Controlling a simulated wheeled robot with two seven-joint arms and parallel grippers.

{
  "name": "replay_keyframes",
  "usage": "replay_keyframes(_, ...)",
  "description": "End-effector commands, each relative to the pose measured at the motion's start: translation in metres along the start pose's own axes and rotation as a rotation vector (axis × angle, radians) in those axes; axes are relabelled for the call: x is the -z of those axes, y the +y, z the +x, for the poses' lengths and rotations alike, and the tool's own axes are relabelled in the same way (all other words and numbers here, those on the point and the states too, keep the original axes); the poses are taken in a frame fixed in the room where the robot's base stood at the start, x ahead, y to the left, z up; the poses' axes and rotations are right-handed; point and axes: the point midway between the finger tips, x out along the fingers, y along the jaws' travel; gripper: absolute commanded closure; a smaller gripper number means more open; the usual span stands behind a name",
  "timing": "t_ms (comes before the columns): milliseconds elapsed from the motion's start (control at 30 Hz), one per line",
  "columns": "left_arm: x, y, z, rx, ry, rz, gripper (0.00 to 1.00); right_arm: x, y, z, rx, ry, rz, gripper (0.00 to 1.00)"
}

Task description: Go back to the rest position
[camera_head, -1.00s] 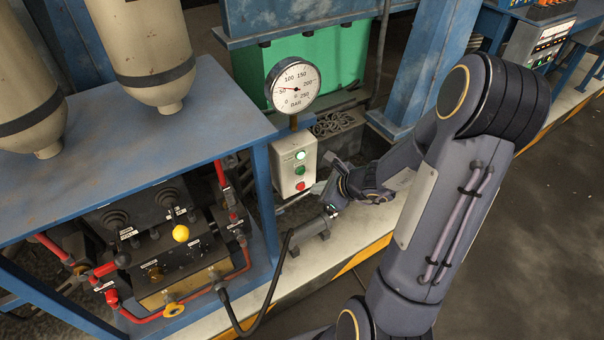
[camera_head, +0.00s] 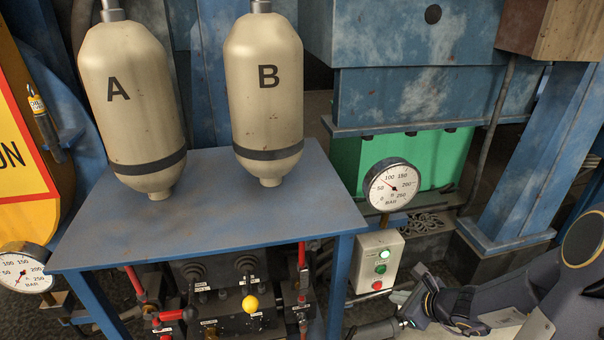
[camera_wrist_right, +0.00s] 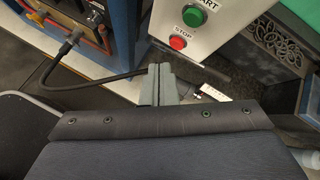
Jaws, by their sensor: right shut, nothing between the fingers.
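My right gripper (camera_head: 408,299) is low at the right in the head view, just right of and below the grey button box (camera_head: 375,264). In the right wrist view its two grey fingers (camera_wrist_right: 158,84) are together with nothing between them. The box face with a green START button (camera_wrist_right: 193,17) and a red STOP button (camera_wrist_right: 178,42) lies just beyond the fingers, and I see no contact with the buttons. My right arm (camera_head: 540,300) comes in from the lower right, partly cut off. My left gripper is not in view.
A blue table (camera_head: 215,210) carries two beige tanks, A (camera_head: 132,105) and B (camera_head: 263,90). A round gauge (camera_head: 393,186) stands above the button box. A lever panel with a yellow knob (camera_head: 250,303) is under the table. A black cable (camera_wrist_right: 95,84) runs left of the fingers.

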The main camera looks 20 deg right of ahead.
Motion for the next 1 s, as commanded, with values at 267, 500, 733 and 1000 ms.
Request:
replay_keyframes(267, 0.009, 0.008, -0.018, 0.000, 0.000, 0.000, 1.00, -0.086, 0.026, -0.048, -0.072, -0.156, -0.389, 1.00)
replay_keyframes(500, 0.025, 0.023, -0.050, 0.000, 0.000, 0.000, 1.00, -0.173, 0.120, -0.164, -0.219, -0.363, -1.343, 1.00)
replay_keyframes(733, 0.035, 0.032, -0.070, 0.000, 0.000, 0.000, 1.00, -0.153, 0.156, -0.231, -0.298, -0.287, -2.063, 1.00)
replay_keyframes(1000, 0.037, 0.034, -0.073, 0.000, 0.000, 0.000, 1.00, -0.139, 0.153, -0.246, -0.321, -0.199, -2.276, 1.00)
